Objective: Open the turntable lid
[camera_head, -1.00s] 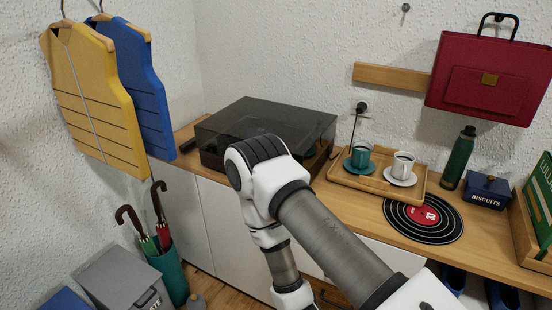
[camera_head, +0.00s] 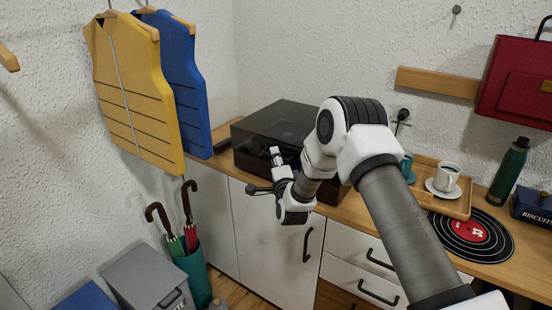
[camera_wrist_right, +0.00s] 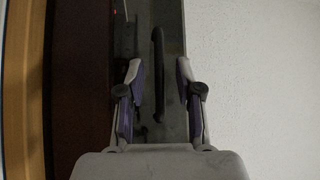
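The turntable (camera_head: 275,128) stands on the wooden cabinet top, its dark smoky lid closed. My right gripper (camera_head: 262,172) is in front of the turntable's front face in the head view and covers part of it. In the right wrist view, the two fingers (camera_wrist_right: 159,72) are spread apart and empty. A dark bar-like handle (camera_wrist_right: 158,50) on the greyish lid front appears between and beyond them. Whether a finger touches it cannot be told. The dark brown turntable base (camera_wrist_right: 83,80) lies left of it in that view. My left gripper is out of view.
A tray (camera_head: 455,207) with cups stands right of the turntable, partly behind my arm. A record (camera_head: 470,236), green bottle (camera_head: 508,172) and biscuit tin (camera_head: 532,207) are farther right. Vests (camera_head: 135,95) hang left above an umbrella stand (camera_head: 196,277). White cabinet doors (camera_head: 262,230) are below.

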